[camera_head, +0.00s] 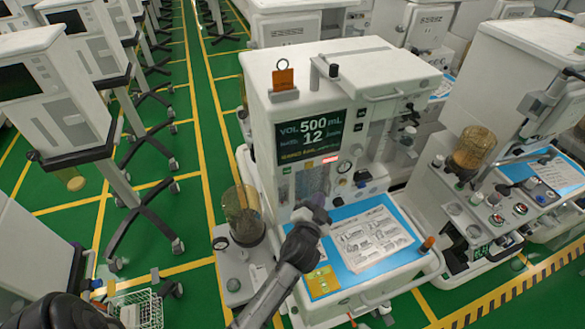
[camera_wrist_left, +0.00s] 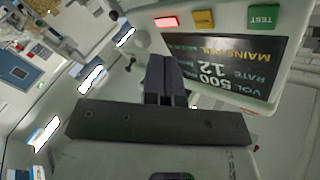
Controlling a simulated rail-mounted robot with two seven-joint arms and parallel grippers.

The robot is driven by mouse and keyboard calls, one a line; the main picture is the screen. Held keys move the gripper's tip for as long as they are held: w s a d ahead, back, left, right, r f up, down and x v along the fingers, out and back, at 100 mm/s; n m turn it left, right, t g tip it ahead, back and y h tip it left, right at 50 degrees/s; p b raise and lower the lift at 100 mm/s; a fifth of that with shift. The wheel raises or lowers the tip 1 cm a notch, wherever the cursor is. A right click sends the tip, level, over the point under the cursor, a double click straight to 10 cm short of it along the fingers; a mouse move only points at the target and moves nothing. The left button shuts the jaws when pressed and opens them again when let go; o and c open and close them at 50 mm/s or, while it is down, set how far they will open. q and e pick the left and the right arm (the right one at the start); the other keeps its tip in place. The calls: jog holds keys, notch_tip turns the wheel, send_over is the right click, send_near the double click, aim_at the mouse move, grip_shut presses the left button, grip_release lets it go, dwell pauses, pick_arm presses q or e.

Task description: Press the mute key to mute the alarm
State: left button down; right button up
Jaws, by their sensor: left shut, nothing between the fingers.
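The anaesthesia cart's dark screen (camera_head: 314,137) reads VOL 500 mL and a rate of 12. It shows upside down in the left wrist view (camera_wrist_left: 235,70). A lit red bar (camera_wrist_left: 167,22), a yellow key (camera_wrist_left: 204,18) and a green TEST key (camera_wrist_left: 263,15) sit in a row along the panel there. The yellow key's lettering is too small to read surely. My left gripper (camera_head: 320,203) is shut and empty, in front of the cart below the screen. Its fingers (camera_wrist_left: 167,62) appear apart from the keys. My right gripper is not in view.
A blue-edged work surface (camera_head: 345,268) with a printed sheet (camera_head: 372,238) lies below the screen. An amber canister (camera_head: 243,213) stands left of it. Another cart (camera_head: 520,90) stands close on the right.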

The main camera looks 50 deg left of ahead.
aim_at(309, 165)
pick_arm(q)
jog(key=shift+w+d+r+m+t+h, duration=0.35)
jog(key=shift+d+r+t, duration=0.2)
jog(key=shift+r+t, duration=0.1)
jog(key=shift+w+d+r+m+t+h, duration=0.2)
jog(key=shift+d+r+m+t+h, duration=0.15)
jog(key=shift+d+r+t, duration=0.2)
jog(key=shift+a, duration=0.2)
jog(key=w+a, duration=0.3)
jog(key=a, duration=0.4)
jog(key=shift+w+a+p, duration=0.2)
jog(key=shift+a+p, duration=0.2)
jog(key=shift+a, duration=0.15)
dwell(1.3)
jog(key=shift+w+a, duration=0.15)
jog(key=shift+a, duration=0.1)
